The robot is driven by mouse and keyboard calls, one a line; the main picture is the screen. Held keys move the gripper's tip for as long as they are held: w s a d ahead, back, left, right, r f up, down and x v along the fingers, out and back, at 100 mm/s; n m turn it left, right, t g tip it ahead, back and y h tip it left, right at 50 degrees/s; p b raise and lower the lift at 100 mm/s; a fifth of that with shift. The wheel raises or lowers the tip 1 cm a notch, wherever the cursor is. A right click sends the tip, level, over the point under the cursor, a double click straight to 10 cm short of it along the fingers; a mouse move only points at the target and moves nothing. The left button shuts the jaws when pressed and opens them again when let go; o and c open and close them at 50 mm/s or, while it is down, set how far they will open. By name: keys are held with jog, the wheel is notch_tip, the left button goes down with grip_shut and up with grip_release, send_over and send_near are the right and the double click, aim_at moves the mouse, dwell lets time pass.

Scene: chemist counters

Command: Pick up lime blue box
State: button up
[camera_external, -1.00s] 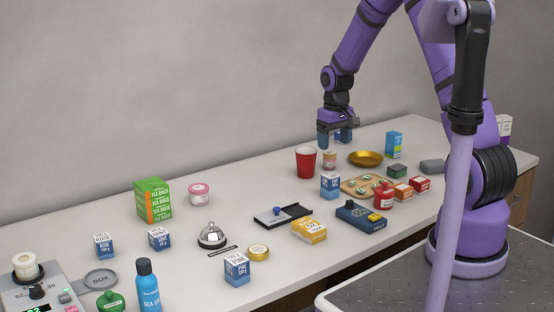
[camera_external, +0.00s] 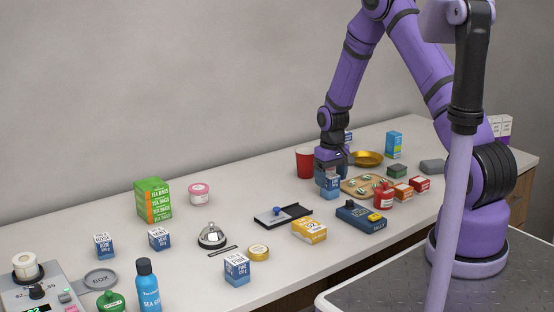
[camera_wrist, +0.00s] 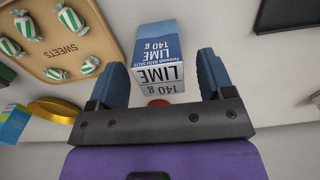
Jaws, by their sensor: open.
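The lime blue box (camera_wrist: 157,45) is white and blue with "LIME 140 g" printed on it. In the wrist view it stands between and just ahead of the two blue fingers of my gripper (camera_wrist: 160,82), with a gap on each side. In the external view the box (camera_external: 331,189) stands on the counter near the red cup, its top partly hidden by my gripper (camera_external: 329,172). My gripper is open, pointing down around the upper part of the box.
A red cup (camera_external: 305,163) stands just left of my gripper. A sweets board (camera_external: 354,189) lies close on the right, with a gold dish (camera_external: 367,158) behind. A blue device (camera_external: 361,216) and a yellow box (camera_external: 309,230) are in front. Similar blue boxes stand farther left.

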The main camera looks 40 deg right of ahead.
jog(key=shift+f, duration=1.3)
jog(key=c, duration=1.1)
jog(key=shift+r, duration=0.1)
